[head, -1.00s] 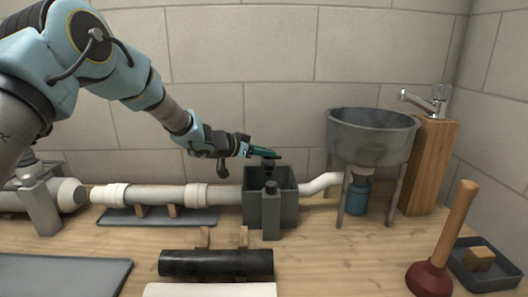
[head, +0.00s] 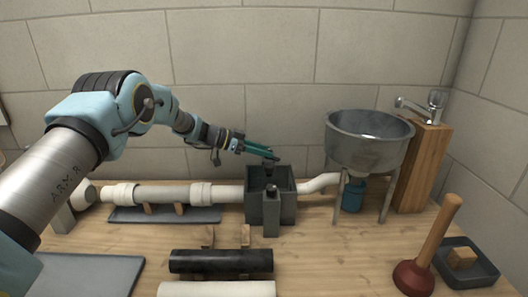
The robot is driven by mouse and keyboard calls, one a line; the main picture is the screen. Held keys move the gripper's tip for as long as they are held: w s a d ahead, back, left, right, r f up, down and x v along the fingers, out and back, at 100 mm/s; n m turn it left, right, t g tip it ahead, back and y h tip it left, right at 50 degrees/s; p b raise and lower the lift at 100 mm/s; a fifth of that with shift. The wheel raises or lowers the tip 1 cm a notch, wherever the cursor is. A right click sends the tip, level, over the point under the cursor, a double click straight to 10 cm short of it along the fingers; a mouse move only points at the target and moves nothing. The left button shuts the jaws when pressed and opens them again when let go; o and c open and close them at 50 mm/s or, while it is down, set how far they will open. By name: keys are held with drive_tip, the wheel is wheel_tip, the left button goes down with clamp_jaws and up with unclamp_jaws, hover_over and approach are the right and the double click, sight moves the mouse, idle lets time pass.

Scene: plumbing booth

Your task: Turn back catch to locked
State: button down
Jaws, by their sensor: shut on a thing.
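A grey open-topped box (head: 287,205) stands on the bench in the white pipe run. A dark post with a knob on top, the front catch (head: 271,215), stands at its near side. The back catch (head: 269,170) is a dark piece at the box's far side, partly hidden by the fingers and the front catch. My gripper (head: 272,156), with green fingers, reaches in from the left. It is shut on the back catch at its top. The catch's exact turn is too small to tell.
White pipe (head: 172,194) runs left of the box over a grey tray. A metal basin (head: 368,140) on legs stands to the right, by a tap on a wooden block. A black pipe (head: 221,261) lies in front. A plunger (head: 428,250) stands at right.

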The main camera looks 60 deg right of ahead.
drive_tip(key=shift+d+f+m+g+y+b, duration=0.1)
drive_tip(key=shift+f+m+g+y+b, duration=0.1)
drive_tip(key=shift+m+g+y+b, duration=0.45)
drive_tip(key=shift+r+m+b, duration=0.25)
drive_tip(key=shift+m+b, duration=0.1)
drive_tip(key=shift+b, duration=0.15)
drive_tip(key=c, duration=0.5)
unclamp_jaws()
drive_tip(key=shift+w, duration=0.1)
drive_tip(key=b+v, duration=0.2)
drive_tip(key=v, duration=0.8)
drive_tip(key=shift+w+r+b, duration=0.15)
drive_tip(key=shift+w+b, duration=0.15)
drive_tip(key=shift+b, duration=0.1)
drive_tip(key=shift+c, duration=0.2)
